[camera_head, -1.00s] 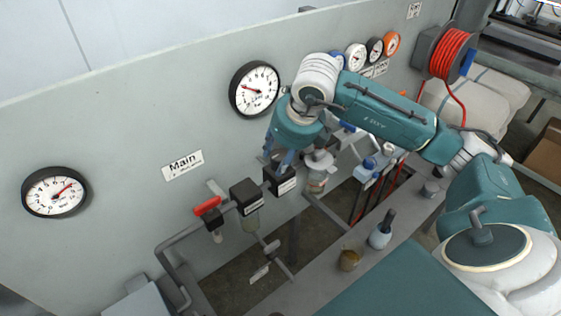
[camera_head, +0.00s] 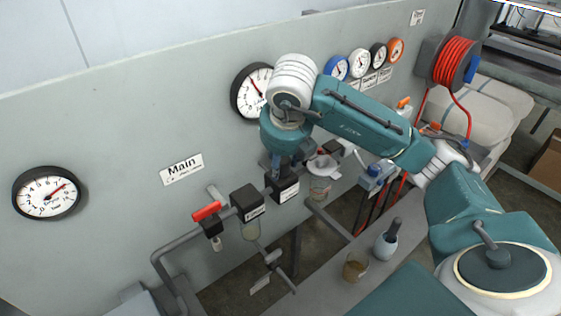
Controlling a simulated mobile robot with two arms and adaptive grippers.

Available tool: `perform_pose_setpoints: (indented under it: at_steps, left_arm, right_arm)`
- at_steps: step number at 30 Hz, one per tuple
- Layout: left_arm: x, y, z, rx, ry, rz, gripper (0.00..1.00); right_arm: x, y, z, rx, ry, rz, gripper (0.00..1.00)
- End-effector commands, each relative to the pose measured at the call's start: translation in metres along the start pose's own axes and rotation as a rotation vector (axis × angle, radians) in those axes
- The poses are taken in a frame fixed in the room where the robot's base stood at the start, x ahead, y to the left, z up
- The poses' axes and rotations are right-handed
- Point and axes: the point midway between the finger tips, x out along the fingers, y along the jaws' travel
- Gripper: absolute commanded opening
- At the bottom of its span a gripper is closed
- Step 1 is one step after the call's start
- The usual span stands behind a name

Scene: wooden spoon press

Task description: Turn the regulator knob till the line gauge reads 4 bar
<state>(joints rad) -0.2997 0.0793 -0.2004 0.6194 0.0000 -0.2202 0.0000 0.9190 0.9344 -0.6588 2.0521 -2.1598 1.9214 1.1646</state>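The regulator (camera_head: 284,189) is a black labelled block on the pipe, right of another black block (camera_head: 247,202). My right gripper (camera_head: 279,168) points down at its top, where the knob is hidden behind the fingers. Whether the fingers are shut on the knob cannot be told. A large round gauge (camera_head: 247,91) on the panel above has its right part hidden by my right arm; its red needle points to the upper left. Which is the line gauge I cannot read. My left gripper is not in view.
A red-handled valve (camera_head: 207,211) sits on the pipe left of the black blocks. A "Main" label (camera_head: 182,169) is on the panel. Small coloured gauges (camera_head: 359,63) and a red hose reel (camera_head: 455,62) are at the right.

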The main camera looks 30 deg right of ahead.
Motion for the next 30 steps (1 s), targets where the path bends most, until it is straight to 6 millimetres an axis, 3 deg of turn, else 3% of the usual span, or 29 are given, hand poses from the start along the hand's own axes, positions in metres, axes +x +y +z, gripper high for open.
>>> perform_pose_setpoints:
  at_steps: [1,7,8,10,21,30]
  left_arm:
    - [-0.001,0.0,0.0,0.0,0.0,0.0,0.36]
    - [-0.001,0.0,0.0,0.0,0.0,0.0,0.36]
    - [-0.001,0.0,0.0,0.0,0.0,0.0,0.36]
    - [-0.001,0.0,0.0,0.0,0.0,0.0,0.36]
    - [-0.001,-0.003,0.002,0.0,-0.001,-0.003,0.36]
    - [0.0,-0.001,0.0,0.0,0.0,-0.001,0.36]
  right_arm:
    - [-0.004,-0.003,0.007,0.012,-0.019,-0.002,0.14]
    - [-0.004,-0.003,0.007,0.011,-0.019,-0.002,0.14]
    - [-0.004,-0.003,0.007,0.011,-0.019,-0.002,0.44]
    - [-0.004,-0.003,0.007,0.01,-0.018,-0.003,0.56]
    - [-0.007,-0.001,0.004,0.003,-0.01,-0.001,0.56]
    - [-0.062,-0.002,0.006,0.004,-0.019,0.0,0.56]
